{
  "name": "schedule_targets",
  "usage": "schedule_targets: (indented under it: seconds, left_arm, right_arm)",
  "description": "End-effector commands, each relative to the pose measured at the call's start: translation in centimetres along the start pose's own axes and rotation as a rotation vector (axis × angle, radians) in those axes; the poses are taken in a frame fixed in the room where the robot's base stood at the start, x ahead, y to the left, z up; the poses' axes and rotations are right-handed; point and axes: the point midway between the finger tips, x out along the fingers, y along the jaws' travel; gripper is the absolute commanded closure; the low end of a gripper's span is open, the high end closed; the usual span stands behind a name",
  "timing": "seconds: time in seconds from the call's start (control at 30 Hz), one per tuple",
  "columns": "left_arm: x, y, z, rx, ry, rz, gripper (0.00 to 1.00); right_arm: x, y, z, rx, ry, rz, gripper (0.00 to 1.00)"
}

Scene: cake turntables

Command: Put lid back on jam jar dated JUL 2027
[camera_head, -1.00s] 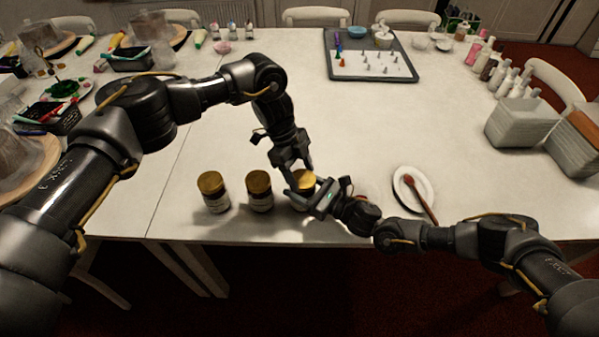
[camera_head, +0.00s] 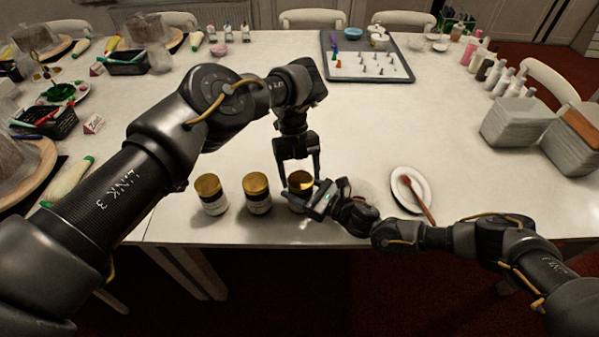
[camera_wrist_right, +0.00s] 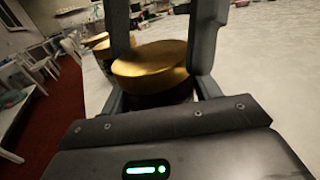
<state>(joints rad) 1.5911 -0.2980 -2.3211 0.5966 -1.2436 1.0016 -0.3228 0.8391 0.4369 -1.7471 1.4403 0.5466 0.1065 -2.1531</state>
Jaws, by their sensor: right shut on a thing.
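Three dark jars with gold lids and pale labels stand in a row near the table's front edge: the left jar (camera_head: 210,195), the middle jar (camera_head: 257,194) and the right jar (camera_head: 296,204). The label dates are too small to read. My right gripper (camera_head: 309,203) is shut on the right jar from its right side. A gold lid (camera_wrist_right: 150,64) sits on top of that jar in the right wrist view; I cannot tell whether it is seated. My left gripper (camera_head: 300,181) points down over this lid, fingers apart on either side. Its fingertip contact is unclear.
A white plate with a red-brown spoon (camera_head: 424,198) lies right of the jars. A grey tray (camera_head: 366,74) with small nozzles is at the back. Grey stacked containers (camera_head: 517,122) and bottles line the right side. The middle of the table is clear.

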Motion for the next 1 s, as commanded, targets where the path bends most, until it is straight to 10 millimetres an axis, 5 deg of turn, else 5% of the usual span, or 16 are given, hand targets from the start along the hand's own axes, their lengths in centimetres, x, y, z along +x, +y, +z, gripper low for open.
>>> schedule_targets:
  seconds: [0.37, 0.7, 1.0]
  left_arm:
    - [-0.3, 0.1, 0.1, -0.004, -0.004, -0.001, 0.17]
    - [-3.9, 0.1, -1.4, -0.003, -0.006, -0.001, 0.17]
    - [-4.3, 0.1, -1.6, -0.004, -0.004, -0.001, 0.17]
  right_arm:
    - [0.0, 0.0, 0.1, 0.000, -0.002, 0.001, 1.00]
    - [0.0, 0.1, 0.1, 0.001, -0.002, 0.002, 1.00]
    - [0.0, 0.1, 0.1, 0.001, -0.002, 0.002, 1.00]
